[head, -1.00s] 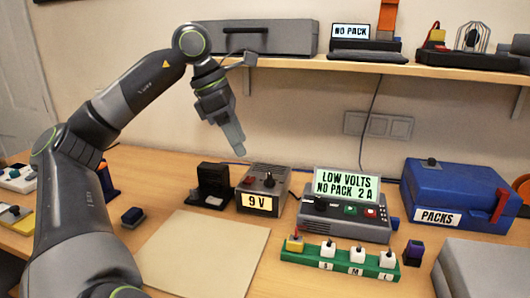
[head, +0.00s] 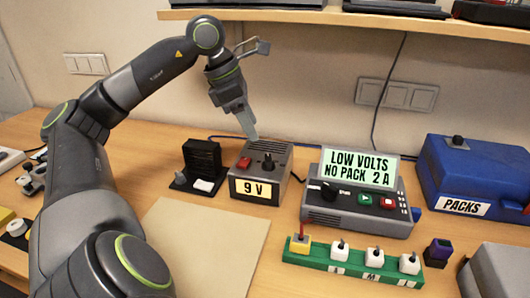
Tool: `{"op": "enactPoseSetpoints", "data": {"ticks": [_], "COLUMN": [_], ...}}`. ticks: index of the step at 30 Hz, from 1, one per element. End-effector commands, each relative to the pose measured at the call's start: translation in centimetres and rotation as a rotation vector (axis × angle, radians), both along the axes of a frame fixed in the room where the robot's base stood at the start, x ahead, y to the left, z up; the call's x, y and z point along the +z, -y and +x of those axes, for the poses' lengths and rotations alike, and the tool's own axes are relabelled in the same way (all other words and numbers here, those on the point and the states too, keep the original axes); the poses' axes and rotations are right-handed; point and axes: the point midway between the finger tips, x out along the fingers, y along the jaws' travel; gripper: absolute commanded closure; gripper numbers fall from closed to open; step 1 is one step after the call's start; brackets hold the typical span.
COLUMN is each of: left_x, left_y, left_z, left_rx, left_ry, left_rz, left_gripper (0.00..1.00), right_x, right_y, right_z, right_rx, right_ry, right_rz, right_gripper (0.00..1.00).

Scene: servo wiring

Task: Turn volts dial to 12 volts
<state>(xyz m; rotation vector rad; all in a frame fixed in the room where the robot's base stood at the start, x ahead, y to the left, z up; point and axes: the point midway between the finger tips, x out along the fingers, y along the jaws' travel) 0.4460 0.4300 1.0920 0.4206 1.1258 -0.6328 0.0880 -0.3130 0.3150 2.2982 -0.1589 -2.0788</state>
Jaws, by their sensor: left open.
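The power supply box (head: 285,180) is grey with a lit yellowish "9 V" label (head: 258,189) on its front. A black volts dial (head: 268,162) stands on its top, with a red switch (head: 244,163) to the left of it. My left gripper (head: 252,136) comes down from above with its fingers pointing at the box. It is open and empty, with its tips just above and behind the dial, seemingly not touching it. The dial's pointer direction is too small to read. My right gripper is not in view.
A grey tester (head: 357,218) reading "LOW VOLTS NO PACK 2 A" stands right of the box. A green strip with several plugs (head: 350,263) lies in front. A black stand (head: 202,160) is on the left. The beige mat (head: 205,245) is bare. A shelf (head: 350,20) runs above.

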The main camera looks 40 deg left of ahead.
Motion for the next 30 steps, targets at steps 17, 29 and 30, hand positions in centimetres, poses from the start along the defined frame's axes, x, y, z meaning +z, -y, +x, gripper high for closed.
{"op": "enactPoseSetpoints", "data": {"ticks": [17,29,30], "left_x": [-7.9,-8.3,-8.3], "left_y": [2.2,2.3,2.3], "left_z": [2.4,2.6,2.6], "left_rx": [-0.001,-0.001,-0.001], "left_ry": [0.000,0.001,0.001], "left_rz": [-0.001,0.001,0.001], "left_gripper": [0.47,0.49,0.55], "right_x": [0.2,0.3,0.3], "right_y": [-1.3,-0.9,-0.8], "right_z": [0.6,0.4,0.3], "right_rx": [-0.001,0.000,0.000], "right_ry": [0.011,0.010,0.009], "right_rz": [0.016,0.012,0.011], "right_gripper": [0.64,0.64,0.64]}}
